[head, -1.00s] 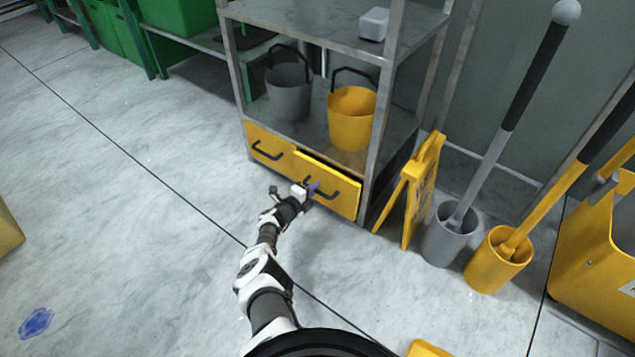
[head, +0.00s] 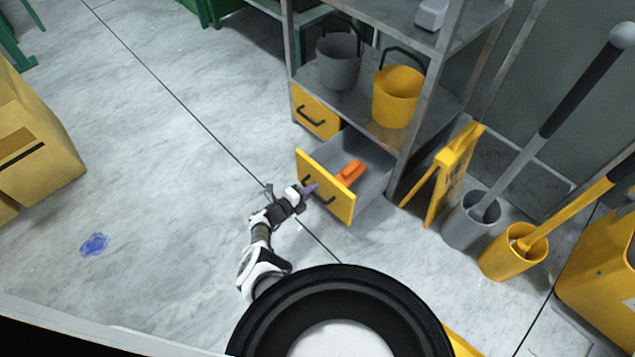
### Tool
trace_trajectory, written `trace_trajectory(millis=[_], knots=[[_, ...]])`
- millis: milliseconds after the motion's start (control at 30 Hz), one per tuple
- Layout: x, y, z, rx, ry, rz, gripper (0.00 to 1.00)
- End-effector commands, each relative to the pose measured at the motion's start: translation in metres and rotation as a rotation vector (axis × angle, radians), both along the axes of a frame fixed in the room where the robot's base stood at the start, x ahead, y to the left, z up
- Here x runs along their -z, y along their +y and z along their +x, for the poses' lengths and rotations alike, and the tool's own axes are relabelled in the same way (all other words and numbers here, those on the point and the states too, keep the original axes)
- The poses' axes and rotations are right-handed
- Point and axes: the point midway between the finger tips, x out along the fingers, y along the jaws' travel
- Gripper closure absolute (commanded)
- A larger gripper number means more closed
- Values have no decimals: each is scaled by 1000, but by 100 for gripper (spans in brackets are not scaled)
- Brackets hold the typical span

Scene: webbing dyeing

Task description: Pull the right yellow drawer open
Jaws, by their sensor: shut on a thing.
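The right yellow drawer (head: 336,200) stands well out from the grey metal shelf unit, and its grey inside shows. An orange object (head: 350,172) lies in it. My gripper (head: 311,190) is at the left part of the drawer front, shut on the dark handle (head: 322,193); the fingertips partly hide the handle. The left yellow drawer (head: 315,112) is shut in the unit, with its dark handle (head: 311,117) free.
A grey bucket (head: 338,68) and a yellow bucket (head: 397,97) stand on the shelf above the drawers. A yellow floor sign (head: 455,170) and brush holders stand to the right. A cardboard box (head: 35,145) is at the left. The floor between is clear, with a blue stain (head: 94,245).

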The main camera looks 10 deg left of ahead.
Motion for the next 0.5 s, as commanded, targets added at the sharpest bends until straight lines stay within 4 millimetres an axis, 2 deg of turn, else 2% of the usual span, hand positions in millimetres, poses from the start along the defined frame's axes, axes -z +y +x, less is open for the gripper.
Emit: trace_trajectory(millis=[433,467,500], knots=[[0,1,-3,3,-1,0,100],[0,1,-3,3,-1,0,84],[0,1,-3,3,-1,0,78]])
